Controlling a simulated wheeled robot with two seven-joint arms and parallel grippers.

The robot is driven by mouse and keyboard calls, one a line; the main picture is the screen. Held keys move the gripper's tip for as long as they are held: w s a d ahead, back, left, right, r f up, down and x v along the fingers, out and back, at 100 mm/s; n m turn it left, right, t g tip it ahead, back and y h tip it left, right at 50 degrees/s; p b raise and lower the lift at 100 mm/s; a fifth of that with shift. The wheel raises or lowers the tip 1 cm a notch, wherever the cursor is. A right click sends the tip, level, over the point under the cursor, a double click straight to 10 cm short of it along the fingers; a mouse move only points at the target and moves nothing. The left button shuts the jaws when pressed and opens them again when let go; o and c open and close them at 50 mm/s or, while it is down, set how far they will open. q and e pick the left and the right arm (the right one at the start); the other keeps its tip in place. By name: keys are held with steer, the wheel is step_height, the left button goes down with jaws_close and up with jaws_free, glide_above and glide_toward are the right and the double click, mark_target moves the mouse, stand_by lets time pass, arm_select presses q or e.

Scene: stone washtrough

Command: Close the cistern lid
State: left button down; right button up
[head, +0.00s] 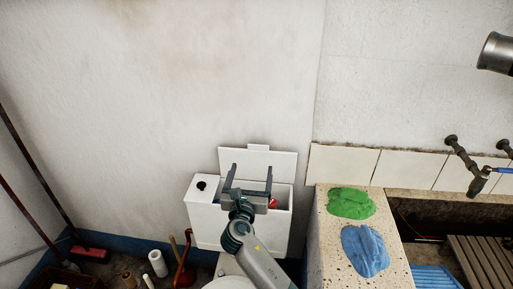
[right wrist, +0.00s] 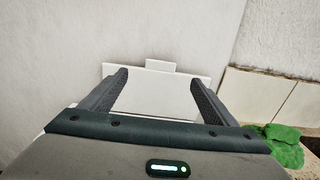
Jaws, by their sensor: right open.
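The white cistern (head: 208,222) stands against the wall in the head view, with a black round button on its top left. Its white lid (head: 285,162) is raised and leans toward the wall, with a small tab on its upper edge. The lid also shows in the right wrist view (right wrist: 155,100), between and beyond the fingers. My right gripper (head: 250,168) is open and empty over the cistern opening, in front of the lid; I cannot tell whether it touches the lid. A small red part (head: 273,203) shows inside the cistern. My left gripper is out of view.
Right of the cistern is a speckled stone ledge (head: 335,245) with a green cloth (head: 350,203) and a blue cloth (head: 365,250). The trough with a wooden board (head: 485,262) and taps (head: 465,155) lies farther right. A paper roll (head: 157,263) and a red brush (head: 90,254) are at lower left.

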mark_target(257, 145)
steer(key=w, duration=0.4)
steer(key=w+d, duration=0.1)
steer(key=w, duration=0.4)
steer(key=w+d, duration=0.1)
steer(key=w, duration=0.3)
steer(key=shift+w+d, duration=0.25)
steer(key=shift+w, duration=0.05)
steer(key=shift+d, duration=0.1)
steer(key=c, duration=1.5)
